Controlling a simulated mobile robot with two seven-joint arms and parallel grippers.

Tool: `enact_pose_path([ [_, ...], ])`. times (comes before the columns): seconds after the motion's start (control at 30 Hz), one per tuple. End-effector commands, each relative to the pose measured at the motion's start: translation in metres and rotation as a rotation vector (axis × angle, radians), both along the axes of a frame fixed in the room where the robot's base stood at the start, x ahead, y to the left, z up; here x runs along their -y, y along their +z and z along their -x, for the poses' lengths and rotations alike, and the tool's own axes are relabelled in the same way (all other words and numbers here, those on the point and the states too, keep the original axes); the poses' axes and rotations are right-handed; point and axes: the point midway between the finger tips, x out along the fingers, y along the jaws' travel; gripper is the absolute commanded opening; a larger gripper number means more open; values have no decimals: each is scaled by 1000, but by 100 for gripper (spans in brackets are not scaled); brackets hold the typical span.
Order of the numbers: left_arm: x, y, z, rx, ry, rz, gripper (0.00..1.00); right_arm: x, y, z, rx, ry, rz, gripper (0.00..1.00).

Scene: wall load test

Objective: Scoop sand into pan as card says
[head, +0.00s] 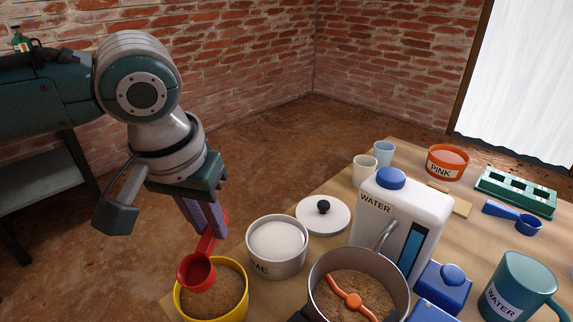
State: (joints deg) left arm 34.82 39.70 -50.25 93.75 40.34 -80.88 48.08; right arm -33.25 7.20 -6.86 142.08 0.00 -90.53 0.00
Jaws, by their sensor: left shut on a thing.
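My left gripper (207,228) is shut on the handle of a red scoop (196,271), over the near left end of the table. The scoop's bowl hangs at the rim of a yellow tub of sand (212,316), covering part of it. The bowl's inside looks red, and I see no sand in it. A grey metal pan (317,271) stands to the right, with sand-coloured material (375,284) and an orange paddle (352,302) in it. I cannot make out a readable card. My right gripper is not in view.
A white lime tub (277,262) stands between the yellow tub and pan, with a lid (335,221) behind it. A white water jug (397,235) stands behind the pan.

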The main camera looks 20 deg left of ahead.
Motion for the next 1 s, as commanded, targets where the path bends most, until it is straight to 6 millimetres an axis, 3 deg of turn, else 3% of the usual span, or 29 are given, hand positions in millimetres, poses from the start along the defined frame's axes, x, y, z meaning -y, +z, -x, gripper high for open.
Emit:
enact_pose_path([
  [0.4,2,-19,14,200,-5,-27,0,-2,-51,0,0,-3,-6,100],
  [0.73,3,-43,13,201,-1,-26,0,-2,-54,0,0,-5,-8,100],
  [1.0,2,-50,12,201,0,-26,0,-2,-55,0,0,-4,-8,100],
])
